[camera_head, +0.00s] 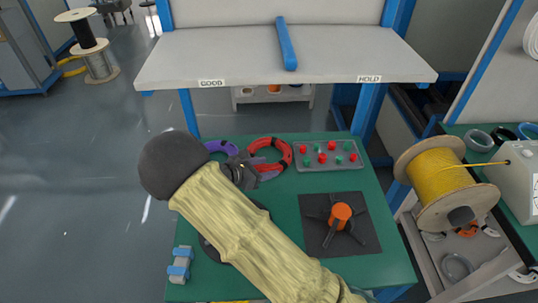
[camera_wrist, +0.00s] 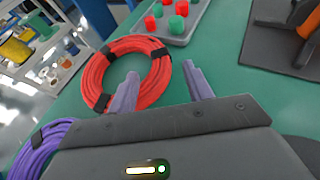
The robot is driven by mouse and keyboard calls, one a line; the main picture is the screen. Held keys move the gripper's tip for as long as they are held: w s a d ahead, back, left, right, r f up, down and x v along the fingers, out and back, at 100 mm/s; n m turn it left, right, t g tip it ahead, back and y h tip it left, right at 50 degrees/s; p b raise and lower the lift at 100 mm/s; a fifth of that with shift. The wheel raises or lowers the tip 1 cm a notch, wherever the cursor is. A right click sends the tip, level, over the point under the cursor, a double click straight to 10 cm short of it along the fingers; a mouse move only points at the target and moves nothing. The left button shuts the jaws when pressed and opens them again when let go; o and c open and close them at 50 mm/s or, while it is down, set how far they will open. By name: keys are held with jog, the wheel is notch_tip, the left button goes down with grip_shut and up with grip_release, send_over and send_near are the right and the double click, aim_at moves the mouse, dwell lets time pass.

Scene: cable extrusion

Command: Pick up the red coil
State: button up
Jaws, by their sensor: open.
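The red coil (camera_head: 271,153) lies flat on the green table, left of the grey button tray in the head view. In the wrist view the red coil (camera_wrist: 122,72) is a ring of red cable with black ties, just ahead of my fingers. My gripper (camera_wrist: 160,88) is open and empty. Its left finger shows over the near part of the ring and its right finger beside the ring's right side. I cannot tell whether they touch it. In the head view my gripper (camera_head: 262,172) is at the coil's near side, partly hiding it.
A purple coil (camera_head: 220,147) lies left of the red one. The grey tray (camera_head: 328,166) holds red and green pieces. A dark mat (camera_head: 368,243) bears an orange-topped stand (camera_head: 340,215). A white shelf (camera_head: 230,55) labelled GOOD and HOLD stands behind the table. A yellow cable spool (camera_head: 440,184) is at right.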

aim_at(280, 164)
jog(key=shift+x, duration=2.6)
jog(key=shift+d+r, duration=0.1)
jog(key=shift+s, duration=0.1)
grip_shut()
